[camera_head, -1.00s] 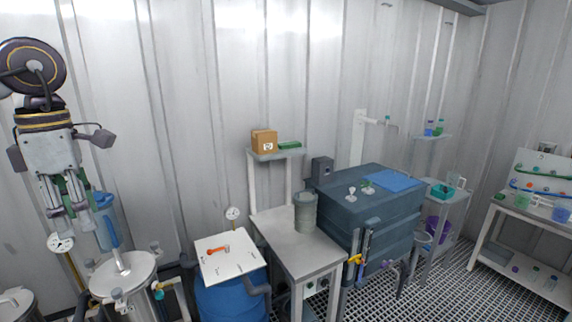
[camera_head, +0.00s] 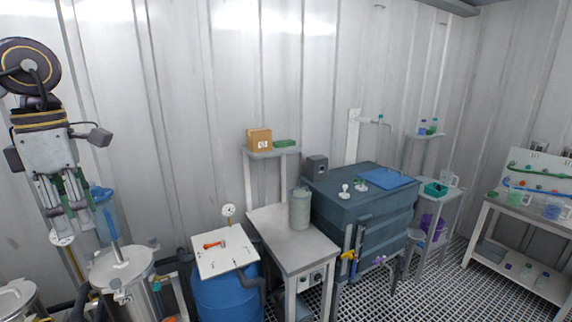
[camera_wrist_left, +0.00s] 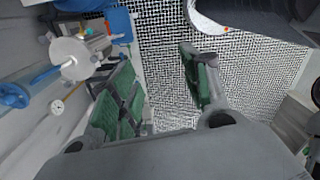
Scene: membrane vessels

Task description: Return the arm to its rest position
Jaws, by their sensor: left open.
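My left gripper (camera_head: 72,222) hangs at the left of the head view, fingers pointing down, in front of the corrugated wall. It is open and empty. In the left wrist view its two green-padded fingers (camera_wrist_left: 160,90) stand apart, with only grated floor between them. A blue translucent cylinder (camera_head: 106,215) is just right of the gripper in the head view, above a steel vessel (camera_head: 125,268); I cannot tell whether the gripper touches it. My right gripper is not in view.
A blue barrel (camera_head: 226,296) with a white board (camera_head: 224,250) stands right of the vessel. A grey table (camera_head: 290,240) holds a grey canister (camera_head: 299,208). A dark blue tank (camera_head: 360,212) stands beyond. The grated floor (camera_head: 440,285) is open at right.

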